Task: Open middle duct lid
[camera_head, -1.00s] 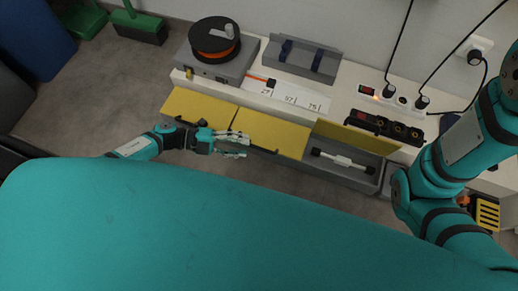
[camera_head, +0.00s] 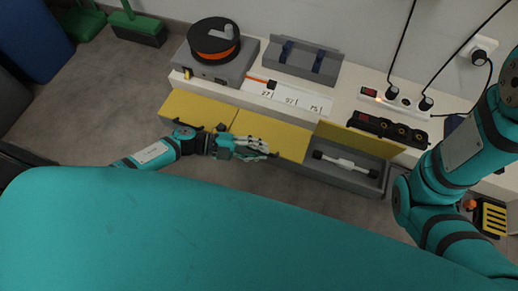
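The middle duct lid (camera_head: 278,131) is a yellow panel in the row along the bench's front, lying shut. The left duct lid (camera_head: 200,109) is also yellow and shut. The right duct lid (camera_head: 362,140) stands raised, showing a grey compartment (camera_head: 345,175) with a white bar with black ends (camera_head: 345,163) inside. My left gripper (camera_head: 264,150) is over the front part of the middle lid, its pale fingers near the lid's front edge. Contact and finger gap are too small to judge. My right arm comes in at the right; its gripper is not in view.
On the white bench (camera_head: 345,96) stand an orange cable reel (camera_head: 213,42) on a grey box, a grey tray (camera_head: 302,60), a power strip (camera_head: 395,100) with plugged cables and a black socket block (camera_head: 388,130). Grey floor lies open at the left.

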